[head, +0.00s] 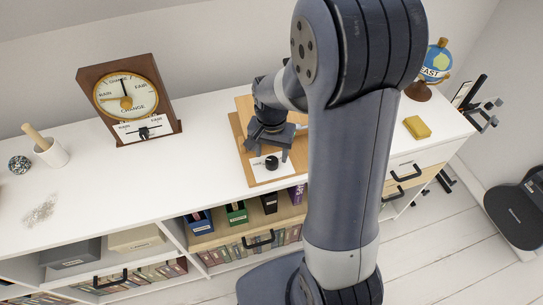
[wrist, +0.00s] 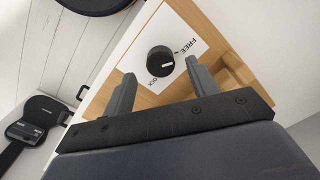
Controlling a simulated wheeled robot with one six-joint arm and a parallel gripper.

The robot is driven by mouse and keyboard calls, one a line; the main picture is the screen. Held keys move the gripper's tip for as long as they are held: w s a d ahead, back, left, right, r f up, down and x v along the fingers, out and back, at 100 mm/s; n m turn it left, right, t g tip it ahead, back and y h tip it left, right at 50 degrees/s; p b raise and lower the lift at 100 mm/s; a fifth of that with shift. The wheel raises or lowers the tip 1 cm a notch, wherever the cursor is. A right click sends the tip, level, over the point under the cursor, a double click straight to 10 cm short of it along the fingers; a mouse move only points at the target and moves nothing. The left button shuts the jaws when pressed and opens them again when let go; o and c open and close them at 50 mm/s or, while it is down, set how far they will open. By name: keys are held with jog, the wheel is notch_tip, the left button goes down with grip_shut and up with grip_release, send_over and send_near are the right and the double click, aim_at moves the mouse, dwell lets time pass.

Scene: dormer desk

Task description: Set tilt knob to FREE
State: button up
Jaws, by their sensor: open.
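The tilt knob (wrist: 160,60) is round and black with a white pointer mark, set on a white label plate (wrist: 187,27). FREE is printed up and right of it in the wrist view; a partly hidden word ending in "OCK" is below it. The white mark points roughly right, between the two words. In the head view the knob (head: 271,163) sits on the front of a wooden base (head: 265,178). My gripper (wrist: 160,67) is open, one finger on either side of the knob, with gaps visible. In the head view my gripper (head: 271,153) is just behind it. Contact cannot be told.
The white desk top (head: 205,150) holds a wooden barometer (head: 127,100) and a mortar with pestle (head: 50,152) to the left. A yellow block (head: 417,127) and a small globe (head: 432,65) are to the right. Shelves with books and boxes are below the front edge.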

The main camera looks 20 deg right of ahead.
aim_at(272, 161)
notch_tip(272, 161, up, 8)
jog(key=shift+f, duration=0.1)
dwell(0.4)
notch_tip(272, 161, down, 11)
jog(key=shift+r, duration=0.1)
jog(key=shift+m, duration=0.3)
dwell(0.5)
